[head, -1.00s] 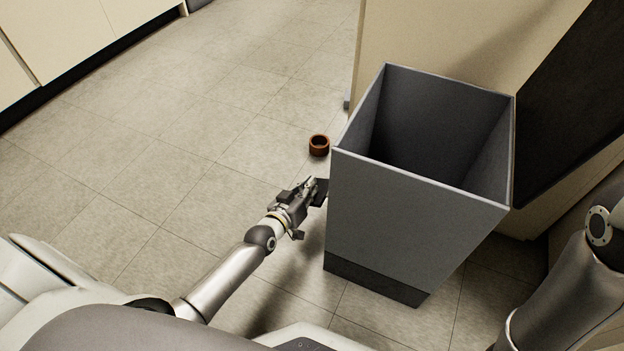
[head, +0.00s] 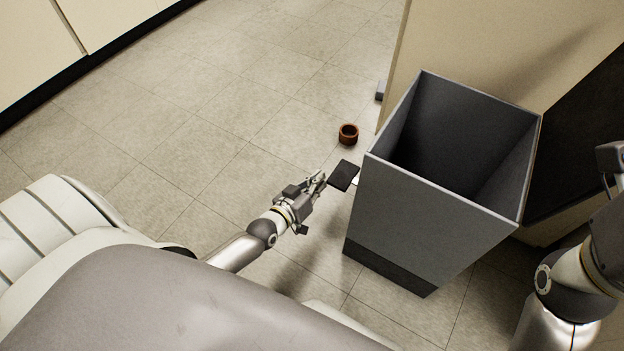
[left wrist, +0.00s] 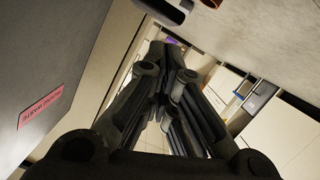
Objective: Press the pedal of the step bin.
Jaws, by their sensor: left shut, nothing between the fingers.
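The step bin (head: 430,220) is a tall grey box with a dark base, right of centre in the head view. Its top is open and the inside looks dark and empty. The pedal (head: 343,175), a flat black plate, sticks out at the bin's left side. My left gripper (head: 322,178) is shut and empty, just left of the pedal, with a small gap seeming to show between them. In the left wrist view the fingers (left wrist: 172,65) come together, and a grey wall with a pink label (left wrist: 40,108) fills the left.
A small brown ring-shaped cup (head: 348,134) stands on the tiled floor (head: 220,120) beyond the pedal. A beige cabinet (head: 470,45) stands close behind the bin. The floor to the left is clear up to the cabinets (head: 110,20) at the upper left.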

